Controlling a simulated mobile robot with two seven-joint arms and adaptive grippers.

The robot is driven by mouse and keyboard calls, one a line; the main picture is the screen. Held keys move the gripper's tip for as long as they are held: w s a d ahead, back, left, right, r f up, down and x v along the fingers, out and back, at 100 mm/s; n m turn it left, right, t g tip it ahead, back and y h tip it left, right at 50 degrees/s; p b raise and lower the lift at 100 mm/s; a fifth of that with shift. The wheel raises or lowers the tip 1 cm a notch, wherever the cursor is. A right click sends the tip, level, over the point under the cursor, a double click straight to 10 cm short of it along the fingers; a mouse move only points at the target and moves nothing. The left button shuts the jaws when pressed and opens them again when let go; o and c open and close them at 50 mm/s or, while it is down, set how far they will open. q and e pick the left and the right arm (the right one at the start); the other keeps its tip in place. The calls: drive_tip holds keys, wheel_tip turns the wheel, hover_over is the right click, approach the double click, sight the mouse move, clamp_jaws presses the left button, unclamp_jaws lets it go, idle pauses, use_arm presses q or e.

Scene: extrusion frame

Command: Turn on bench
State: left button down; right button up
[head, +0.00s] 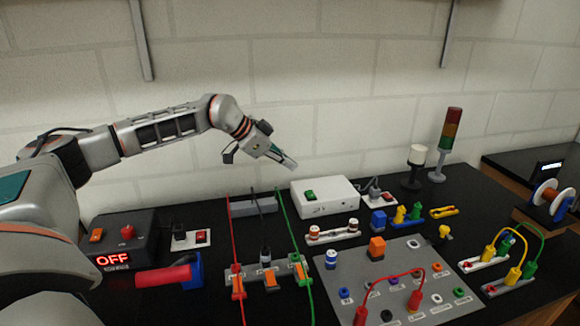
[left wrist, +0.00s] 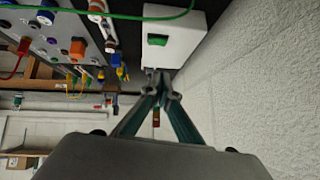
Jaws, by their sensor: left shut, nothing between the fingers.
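My left gripper (head: 288,163) is shut and empty. It hangs in front of the back wall, tilted down to the right, and appears above the back left of a white box (head: 340,202). The box has a green rocker switch (head: 309,195) on top. In the left wrist view the shut fingertips (left wrist: 162,88) point toward the white box (left wrist: 188,35) and its green switch (left wrist: 157,40), with a visible gap. A dark power unit (head: 140,232) at the left shows red "OFF" (head: 112,260), with an orange switch (head: 96,235) and a red knob (head: 128,232). My right gripper is not in view.
Small switch plates with red rockers stand beside the power unit (head: 201,236) and right of the white box (head: 389,197). A red cable (head: 231,230) and green cable (head: 292,235) cross the bench. A signal tower (head: 446,145) stands at back right. A grey panel (head: 450,282) holds several sockets.

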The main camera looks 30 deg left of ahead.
use_arm(q)
hover_over(312, 191)
drive_tip(key=s+a, duration=0.1)
drive_tip(key=s, duration=0.2)
wheel_tip(312, 191, down, 5)
drive_tip(key=shift+a+r+p, duration=0.1)
drive_tip(key=shift+p, duration=0.35)
drive_tip(key=f, duration=0.3)
drive_tip(key=shift+w+a+f, duration=0.1)
drive_tip(key=shift+w+f, duration=0.15)
drive_tip(key=shift+w, duration=0.1)
drive_tip(key=shift+f, duration=0.55)
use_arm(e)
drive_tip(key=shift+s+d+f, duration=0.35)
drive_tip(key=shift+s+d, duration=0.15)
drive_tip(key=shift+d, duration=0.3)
use_arm(q)
drive_tip(key=shift+a, duration=0.1)
drive_tip(key=shift+w+f, duration=0.1)
drive_tip(key=shift+f, duration=0.15)
drive_tip(key=shift+s+d+r, duration=0.2)
drive_tip(key=shift+s+d, duration=0.3)
